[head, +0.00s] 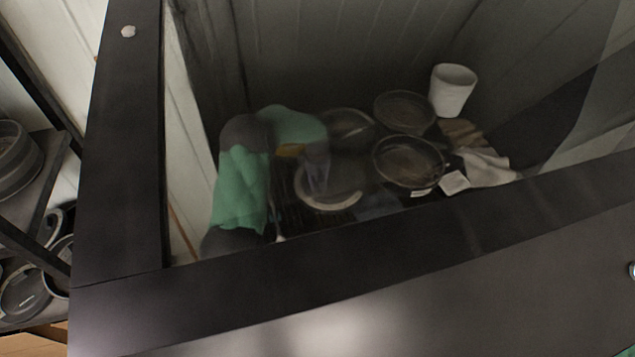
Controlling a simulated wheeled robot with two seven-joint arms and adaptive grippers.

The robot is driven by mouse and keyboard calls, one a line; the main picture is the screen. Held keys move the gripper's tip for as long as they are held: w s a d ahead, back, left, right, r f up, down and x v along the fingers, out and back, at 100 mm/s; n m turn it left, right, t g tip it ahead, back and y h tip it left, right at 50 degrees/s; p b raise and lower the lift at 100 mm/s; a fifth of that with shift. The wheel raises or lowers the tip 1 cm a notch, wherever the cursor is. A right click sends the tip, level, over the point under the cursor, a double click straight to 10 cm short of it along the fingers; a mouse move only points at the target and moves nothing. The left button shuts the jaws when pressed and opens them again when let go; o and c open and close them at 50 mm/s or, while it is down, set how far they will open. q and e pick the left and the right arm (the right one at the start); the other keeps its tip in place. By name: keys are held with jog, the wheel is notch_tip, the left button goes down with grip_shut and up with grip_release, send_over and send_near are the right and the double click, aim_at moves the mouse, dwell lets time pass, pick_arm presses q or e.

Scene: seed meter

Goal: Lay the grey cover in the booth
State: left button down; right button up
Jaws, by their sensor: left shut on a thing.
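My left arm reaches into the booth, seen through its dark-framed window (110,150). My left gripper (316,185) points down, shut, at a round grey disc with a pale rim, which looks like the grey cover (345,198). The exact grip is blurred behind the pane. The cover is low over the booth's dark slatted floor; I cannot tell if it touches it. My right gripper is not in view.
Round dark dishes stand behind and to the right: one (346,124), another (403,112), and a nearer one (408,162). A white cup (452,92), a white cloth (487,168) and a small white card (454,183) are at right. A shelf (48,185) with pans stands outside, left.

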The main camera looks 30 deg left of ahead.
pick_arm(q)
jog(key=shift+f, duration=0.25)
jog(key=c, duration=0.9)
grip_release()
jog(key=shift+c, duration=0.2)
notch_tip(320, 180, up, 12)
